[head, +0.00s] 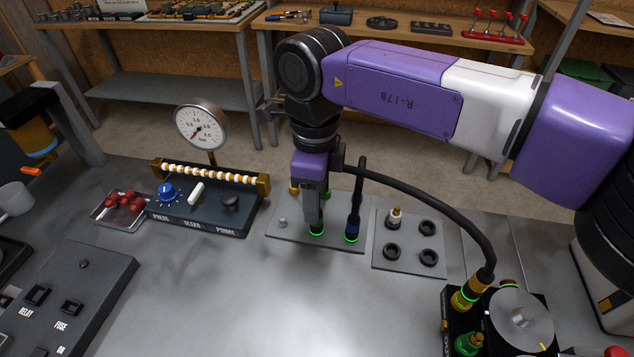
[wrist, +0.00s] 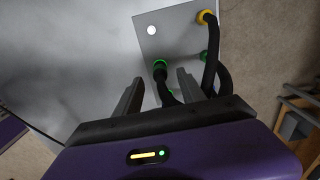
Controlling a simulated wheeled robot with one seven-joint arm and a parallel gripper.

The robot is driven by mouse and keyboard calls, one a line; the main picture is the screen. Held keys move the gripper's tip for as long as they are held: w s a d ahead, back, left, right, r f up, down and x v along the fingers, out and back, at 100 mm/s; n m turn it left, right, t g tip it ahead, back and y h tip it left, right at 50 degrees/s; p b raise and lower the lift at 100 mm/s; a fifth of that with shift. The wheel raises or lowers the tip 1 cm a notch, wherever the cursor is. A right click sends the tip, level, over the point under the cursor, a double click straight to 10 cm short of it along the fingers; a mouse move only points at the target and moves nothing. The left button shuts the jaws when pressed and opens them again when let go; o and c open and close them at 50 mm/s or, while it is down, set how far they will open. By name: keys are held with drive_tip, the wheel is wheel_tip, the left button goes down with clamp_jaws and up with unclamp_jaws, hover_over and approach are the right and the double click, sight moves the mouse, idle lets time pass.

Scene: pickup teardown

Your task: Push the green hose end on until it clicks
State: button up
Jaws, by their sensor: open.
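The green hose end (head: 318,226) stands at a plate (head: 270,236) on the bench, with a lit green ring at its base. My gripper (head: 314,212) points down right at it, and the gripper body hides much of the hose in the head view. In the wrist view my gripper (wrist: 160,76) is open, its fingers spread apart. The green hose end (wrist: 159,64) shows between and just beyond the fingertips, with its dark hose running back between the fingers. Whether it is fully seated I cannot tell.
A black hose (head: 440,205) arcs to a black box (head: 500,315).

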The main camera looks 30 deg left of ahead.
drive_tip(key=shift+f, duration=2.6)
drive_tip(key=shift+c, duration=0.5)
clamp_jaws()
